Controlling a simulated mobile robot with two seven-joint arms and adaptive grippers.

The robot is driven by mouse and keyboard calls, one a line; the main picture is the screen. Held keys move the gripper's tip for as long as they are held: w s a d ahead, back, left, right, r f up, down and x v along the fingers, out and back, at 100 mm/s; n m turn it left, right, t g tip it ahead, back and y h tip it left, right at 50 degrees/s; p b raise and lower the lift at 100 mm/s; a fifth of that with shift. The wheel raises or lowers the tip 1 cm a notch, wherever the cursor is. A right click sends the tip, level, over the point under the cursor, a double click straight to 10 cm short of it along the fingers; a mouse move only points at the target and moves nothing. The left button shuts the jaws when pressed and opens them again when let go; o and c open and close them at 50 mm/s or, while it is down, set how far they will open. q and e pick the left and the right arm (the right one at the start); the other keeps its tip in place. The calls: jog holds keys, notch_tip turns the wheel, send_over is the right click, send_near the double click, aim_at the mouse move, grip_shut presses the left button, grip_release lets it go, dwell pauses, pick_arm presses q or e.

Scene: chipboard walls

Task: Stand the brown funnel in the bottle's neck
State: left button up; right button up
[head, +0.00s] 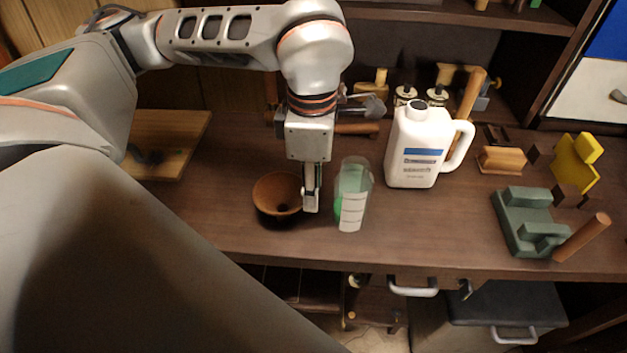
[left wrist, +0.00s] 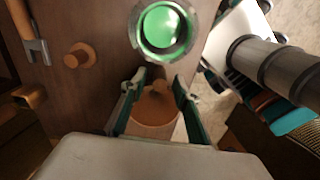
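The brown funnel (head: 277,192) stands on the workbench with its wide mouth up. In the left wrist view the funnel (left wrist: 155,112) lies below and between the finger lines, partly hidden by my gripper body. A clear bottle (head: 353,190) with a pale label and green contents stands upright just right of my gripper. The bottle (left wrist: 162,30) shows from above in the wrist view. My left gripper (head: 311,208) points down at the funnel's right rim, between funnel and bottle. Its fingers (left wrist: 160,84) are apart; contact with the funnel cannot be told. My right gripper is out of view.
A white jug (head: 416,150) with a handle stands behind right of the bottle. A green block fixture (head: 524,222) and yellow piece (head: 574,165) are on the right. A wooden board (head: 170,140) lies at left. The front strip of the workbench is clear.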

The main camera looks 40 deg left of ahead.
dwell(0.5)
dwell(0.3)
pick_arm(q)
grip_shut()
jog(key=shift+r, duration=0.1)
jog(key=shift+r+p, duration=0.8)
jog(key=shift+r, duration=0.65)
jog(key=shift+r+p, duration=0.55)
jog(key=shift+r, duration=0.95)
